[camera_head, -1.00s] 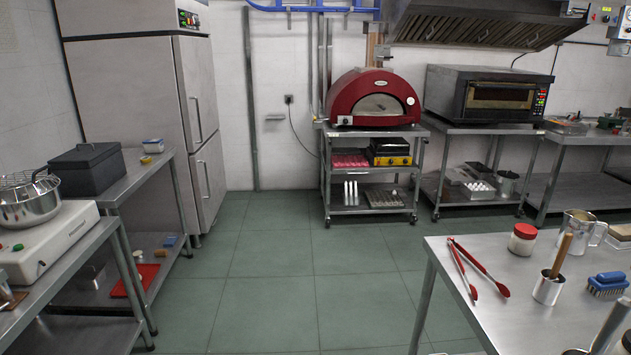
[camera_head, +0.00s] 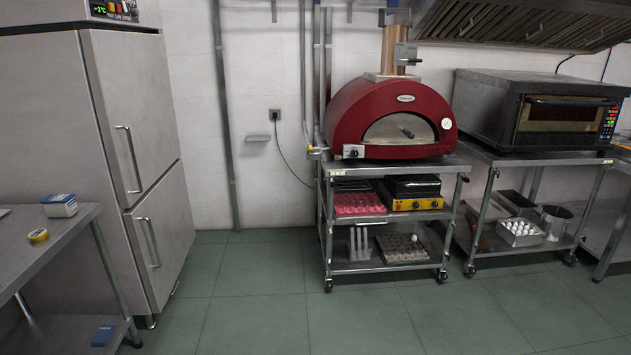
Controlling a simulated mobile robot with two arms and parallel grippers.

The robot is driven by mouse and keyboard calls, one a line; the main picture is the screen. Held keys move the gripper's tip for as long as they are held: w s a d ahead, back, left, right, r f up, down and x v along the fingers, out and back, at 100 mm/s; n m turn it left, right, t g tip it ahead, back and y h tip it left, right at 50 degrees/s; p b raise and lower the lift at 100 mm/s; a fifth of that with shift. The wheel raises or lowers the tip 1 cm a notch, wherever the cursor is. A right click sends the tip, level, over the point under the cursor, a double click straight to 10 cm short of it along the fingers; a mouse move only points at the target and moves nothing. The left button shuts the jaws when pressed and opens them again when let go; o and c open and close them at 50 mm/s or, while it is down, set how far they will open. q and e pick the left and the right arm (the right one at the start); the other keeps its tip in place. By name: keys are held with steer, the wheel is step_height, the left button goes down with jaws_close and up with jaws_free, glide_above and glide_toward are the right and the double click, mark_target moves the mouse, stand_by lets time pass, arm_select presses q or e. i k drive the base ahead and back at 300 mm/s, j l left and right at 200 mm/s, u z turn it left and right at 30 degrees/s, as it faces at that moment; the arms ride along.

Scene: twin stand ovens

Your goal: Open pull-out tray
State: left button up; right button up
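A red domed oven (camera_head: 390,110) stands on the top of a wheeled steel stand (camera_head: 452,165), straight ahead and a little right. Its arched front has a glass-like door with a dark handle (camera_head: 406,133). A steel and black box oven (camera_head: 480,108) with a dark window and a lit control panel stands on a second steel stand (camera_head: 490,195) to the right. I cannot tell which part is the pull-out tray; no clearly pulled-out tray shows. Neither of my grippers is in view.
The first stand's shelves hold pink trays (camera_head: 358,204), a yellow-fronted appliance (camera_head: 415,204) and an egg tray (camera_head: 400,248). A tall steel fridge (camera_head: 135,130) and a side table (camera_head: 40,245) stand at left. The green tiled floor (camera_head: 255,310) ahead is clear.

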mark_target(444, 214)
steer(key=i+z, duration=0.15)
steer(key=i, duration=0.3)
steer(key=i+j+z, duration=0.2)
steer(key=i, duration=0.3)
steer(key=i+j+z, duration=0.15)
steer(key=i, duration=0.3)
steer(key=i+j+z, duration=0.15)
steer(key=i, duration=0.3)
steer(key=j, duration=0.1)
